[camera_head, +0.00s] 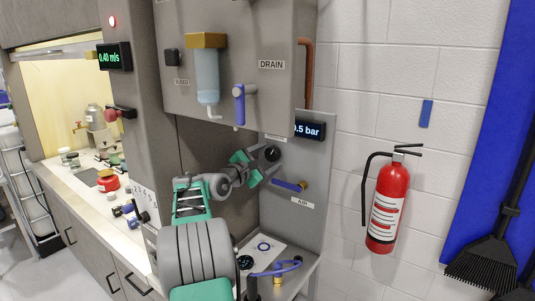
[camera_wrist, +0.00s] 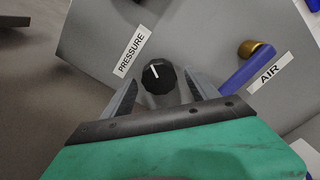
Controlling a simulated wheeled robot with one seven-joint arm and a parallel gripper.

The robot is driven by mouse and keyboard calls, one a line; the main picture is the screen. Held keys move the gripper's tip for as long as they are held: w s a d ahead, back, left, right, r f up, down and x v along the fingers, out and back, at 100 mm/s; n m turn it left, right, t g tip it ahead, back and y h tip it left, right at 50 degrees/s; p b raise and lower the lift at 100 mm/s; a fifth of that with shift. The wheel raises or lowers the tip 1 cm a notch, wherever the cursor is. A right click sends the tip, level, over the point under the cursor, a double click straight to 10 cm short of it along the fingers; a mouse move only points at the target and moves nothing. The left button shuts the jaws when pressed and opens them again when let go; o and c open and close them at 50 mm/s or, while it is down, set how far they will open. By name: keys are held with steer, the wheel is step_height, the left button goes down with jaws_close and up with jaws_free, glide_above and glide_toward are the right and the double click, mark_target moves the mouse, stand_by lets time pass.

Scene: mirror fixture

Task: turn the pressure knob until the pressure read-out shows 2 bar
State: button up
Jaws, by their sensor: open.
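The black pressure knob (camera_head: 272,154) sits on the grey panel below the pressure read-out (camera_head: 309,130). The read-out shows ".5 bar"; its leading digit is partly hidden by the cabinet edge. In the wrist view the knob (camera_wrist: 158,76) has a white mark pointing up and slightly left, beside the PRESSURE label (camera_wrist: 131,55). My gripper (camera_head: 260,165) is at the panel, close to the knob. In the wrist view my open gripper (camera_wrist: 162,83) has one finger on either side of the knob, with visible gaps; I cannot tell the remaining depth.
A blue-handled AIR valve (camera_head: 289,186) is right of and below the knob. The DRAIN valve's blue handle (camera_head: 239,104) hangs above my arm. A fire extinguisher (camera_head: 388,205) hangs on the right wall.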

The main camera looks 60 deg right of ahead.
steer(key=shift+d+r, duration=0.1)
steer(key=shift+d, duration=0.3)
steer(key=c, duration=1.4)
